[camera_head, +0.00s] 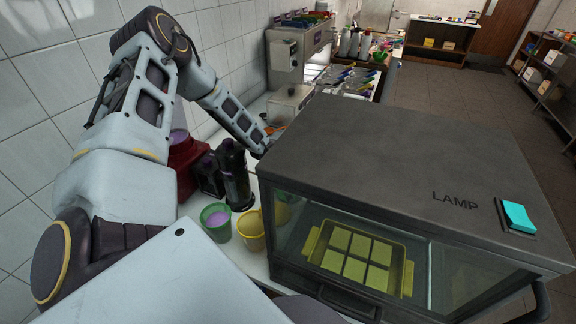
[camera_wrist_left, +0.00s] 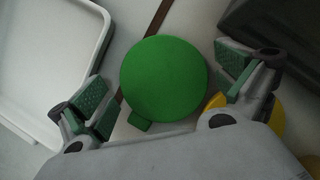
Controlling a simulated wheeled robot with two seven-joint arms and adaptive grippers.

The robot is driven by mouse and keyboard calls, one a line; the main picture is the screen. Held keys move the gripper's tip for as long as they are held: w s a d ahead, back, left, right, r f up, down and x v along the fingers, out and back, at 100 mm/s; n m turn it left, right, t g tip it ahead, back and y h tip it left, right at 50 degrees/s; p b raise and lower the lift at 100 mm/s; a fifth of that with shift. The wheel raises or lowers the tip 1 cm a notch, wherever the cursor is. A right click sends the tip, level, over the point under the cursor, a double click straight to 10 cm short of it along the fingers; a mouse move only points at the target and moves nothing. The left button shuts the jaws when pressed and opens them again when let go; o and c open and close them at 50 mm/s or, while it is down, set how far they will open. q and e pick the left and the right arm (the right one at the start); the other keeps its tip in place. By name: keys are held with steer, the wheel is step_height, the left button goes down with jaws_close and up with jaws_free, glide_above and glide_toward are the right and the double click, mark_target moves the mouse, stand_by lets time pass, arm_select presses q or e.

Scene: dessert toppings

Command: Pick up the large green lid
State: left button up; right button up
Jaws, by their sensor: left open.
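The large green lid (camera_wrist_left: 164,82) is round and flat with a small tab at its lower left. It lies in the middle of the left wrist view on a pale surface. My left gripper (camera_wrist_left: 165,75) is open, with one finger on each side of the lid in that view; I cannot tell its height above it. In the head view my left arm reaches over the counter, and its hand (camera_head: 263,147) is partly hidden behind the lamp cabinet. I cannot make out the lid in the head view. My right gripper is not in view.
The dark lamp cabinet (camera_head: 400,150) fills the right front, with a yellow tray (camera_head: 408,280) inside. A green cup (camera_head: 216,236), a yellow cup (camera_head: 250,240) and dark bottles (camera_head: 234,180) stand beside it. A white tray (camera_wrist_left: 98,50) and a yellow item (camera_wrist_left: 278,118) flank the lid.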

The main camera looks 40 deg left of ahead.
arm_select(q)
steer(key=c, duration=0.5)
steer(key=shift+w+r, duration=0.1)
steer(key=shift+r, duration=0.05)
